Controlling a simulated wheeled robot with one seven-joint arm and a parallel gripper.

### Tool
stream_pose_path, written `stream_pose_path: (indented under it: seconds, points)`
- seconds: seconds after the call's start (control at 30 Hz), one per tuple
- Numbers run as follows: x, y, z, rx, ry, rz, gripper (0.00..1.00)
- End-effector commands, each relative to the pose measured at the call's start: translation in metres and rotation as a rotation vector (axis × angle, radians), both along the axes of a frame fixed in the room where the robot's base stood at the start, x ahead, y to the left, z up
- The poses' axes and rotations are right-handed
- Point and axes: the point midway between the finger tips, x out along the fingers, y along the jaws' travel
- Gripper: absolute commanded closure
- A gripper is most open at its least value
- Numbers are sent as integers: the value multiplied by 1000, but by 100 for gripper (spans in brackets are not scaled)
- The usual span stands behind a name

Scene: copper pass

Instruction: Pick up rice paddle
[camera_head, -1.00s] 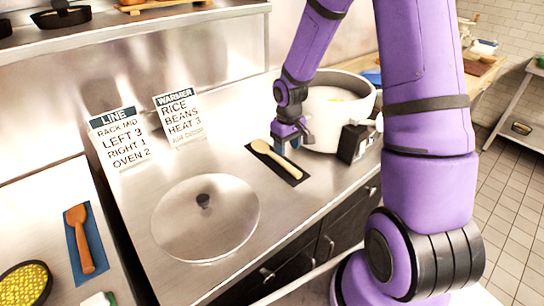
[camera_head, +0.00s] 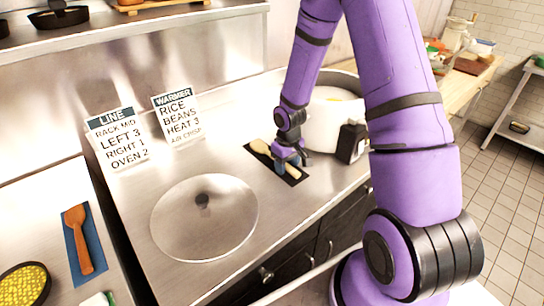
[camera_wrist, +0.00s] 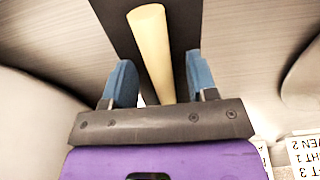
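The rice paddle is light wood and lies on a dark mat (camera_head: 254,149) on the steel counter, left of the white pot. In the head view my gripper (camera_head: 282,163) is over the paddle (camera_head: 262,147) and hides part of it. In the wrist view the pale handle of the paddle (camera_wrist: 150,45) runs between my two blue fingertips (camera_wrist: 157,82), with a gap on either side. My gripper is open and the handle is not held. The handle's lower part is hidden behind the gripper body.
A large white pot (camera_head: 325,120) with a black box (camera_head: 351,143) stands close right of the mat. Two signs (camera_head: 118,140) stand behind. A brown spatula (camera_head: 80,238) lies on a blue mat at the far left.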

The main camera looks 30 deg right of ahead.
Motion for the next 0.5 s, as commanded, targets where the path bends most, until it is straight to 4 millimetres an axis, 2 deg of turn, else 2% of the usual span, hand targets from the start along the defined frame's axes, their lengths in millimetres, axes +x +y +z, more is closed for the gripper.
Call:
stream_pose_path:
  seconds: [0.03, 0.2, 0.23, 0.5]
  points:
    - [0, 0, 0, 0, 0, 0, 56]
    - [0, 0, 0, 0, 0, 0, 95]
    - [0, 0, 0, 0, 0, 0, 100]
    - [0, 0, 1, 0, 0, 0, 100]
